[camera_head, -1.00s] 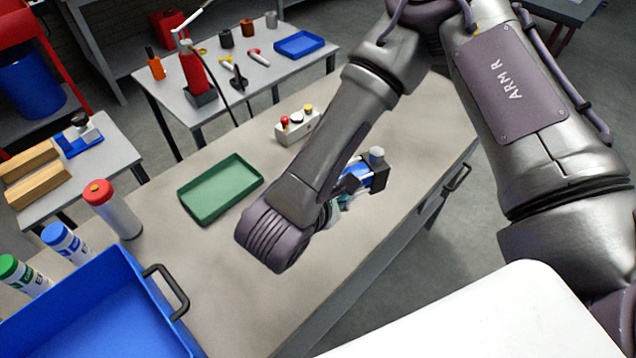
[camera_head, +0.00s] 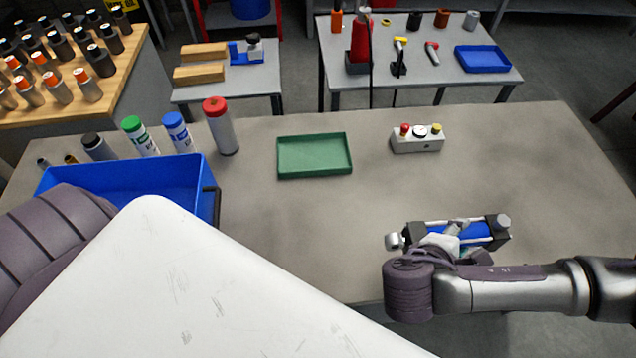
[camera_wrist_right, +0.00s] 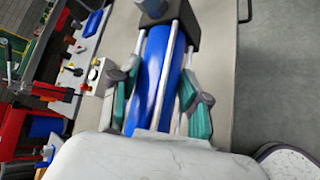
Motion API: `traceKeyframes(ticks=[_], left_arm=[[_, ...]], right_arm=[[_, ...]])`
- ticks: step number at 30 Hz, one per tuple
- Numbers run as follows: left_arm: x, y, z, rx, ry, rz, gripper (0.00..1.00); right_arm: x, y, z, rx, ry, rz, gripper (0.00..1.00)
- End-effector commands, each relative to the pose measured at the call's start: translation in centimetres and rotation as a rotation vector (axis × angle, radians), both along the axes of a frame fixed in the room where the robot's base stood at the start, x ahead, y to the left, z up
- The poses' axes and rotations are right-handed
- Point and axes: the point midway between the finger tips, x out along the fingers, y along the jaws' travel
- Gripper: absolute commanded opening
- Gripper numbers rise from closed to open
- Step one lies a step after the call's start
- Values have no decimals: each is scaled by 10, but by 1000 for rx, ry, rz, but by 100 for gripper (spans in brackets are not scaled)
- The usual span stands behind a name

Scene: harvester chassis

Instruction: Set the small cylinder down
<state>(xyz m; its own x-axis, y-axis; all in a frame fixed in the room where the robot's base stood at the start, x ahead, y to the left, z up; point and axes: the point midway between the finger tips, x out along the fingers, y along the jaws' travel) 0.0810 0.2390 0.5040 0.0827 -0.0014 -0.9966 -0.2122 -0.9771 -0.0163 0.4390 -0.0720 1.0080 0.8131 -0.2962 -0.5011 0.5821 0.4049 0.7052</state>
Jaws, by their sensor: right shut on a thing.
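The small cylinder (camera_head: 478,232) has a blue barrel, silver rods and black end blocks. It lies roughly level in my right gripper (camera_head: 448,241), over the front right part of the grey bench (camera_head: 300,230). In the right wrist view the blue barrel (camera_wrist_right: 158,75) runs between the teal finger pads of my right gripper (camera_wrist_right: 160,108), which is shut on it. Whether the cylinder touches the bench top cannot be told. My left gripper is not in view.
A green tray (camera_head: 315,157) lies mid-bench, with a button box (camera_head: 417,139) right of it. A red-capped bottle (camera_head: 221,127), several other bottles and a blue bin (camera_head: 130,183) stand at left. The bench between the tray and the cylinder is clear.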

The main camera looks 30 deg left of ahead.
Motion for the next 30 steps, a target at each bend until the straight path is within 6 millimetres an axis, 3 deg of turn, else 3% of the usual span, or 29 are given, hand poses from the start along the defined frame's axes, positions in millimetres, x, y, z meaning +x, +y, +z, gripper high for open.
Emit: traceKeyframes(ticks=[16,20,27,30], left_arm=[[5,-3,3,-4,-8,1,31],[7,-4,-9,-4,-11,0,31],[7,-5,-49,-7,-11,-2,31],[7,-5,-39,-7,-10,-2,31]], right_arm=[[0,3,-1,2,-11,20,0],[5,5,-8,5,-13,19,0],[23,16,-23,6,-14,20,0],[41,26,-27,0,-13,19,0]])
